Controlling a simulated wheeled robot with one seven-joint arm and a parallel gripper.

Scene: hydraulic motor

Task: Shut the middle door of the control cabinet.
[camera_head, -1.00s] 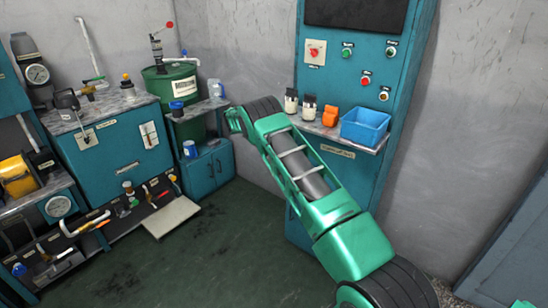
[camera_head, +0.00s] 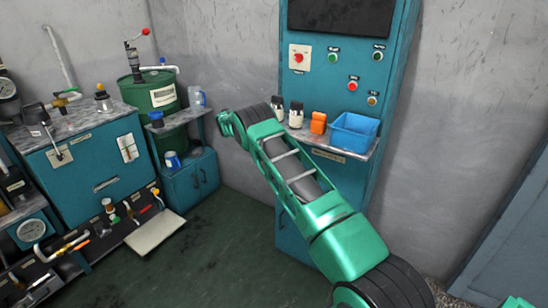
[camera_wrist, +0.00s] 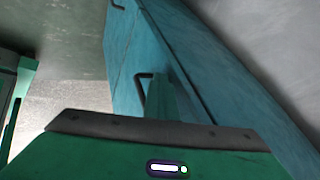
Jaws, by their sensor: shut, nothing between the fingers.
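The control cabinet (camera_head: 342,85) is the tall teal unit with a dark screen and buttons, right of centre in the head view. My arm crosses in front of its lower part and hides most of the doors there. In the wrist view, teal cabinet panels (camera_wrist: 190,60) run down the middle, with a dark handle (camera_wrist: 145,77) and another handle near the top edge. A thin dark seam runs along the panels; I cannot tell how far any door stands open. My gripper (camera_wrist: 165,98) is shut and empty, close to the lower handle; contact is unclear. The head view does not show its fingertips.
The cabinet's shelf holds a blue bin (camera_head: 354,132), an orange item (camera_head: 318,122) and small jars. A teal workbench (camera_head: 90,165) and a green drum (camera_head: 155,97) stand at the left. A grey-blue panel (camera_head: 505,240) stands at the right.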

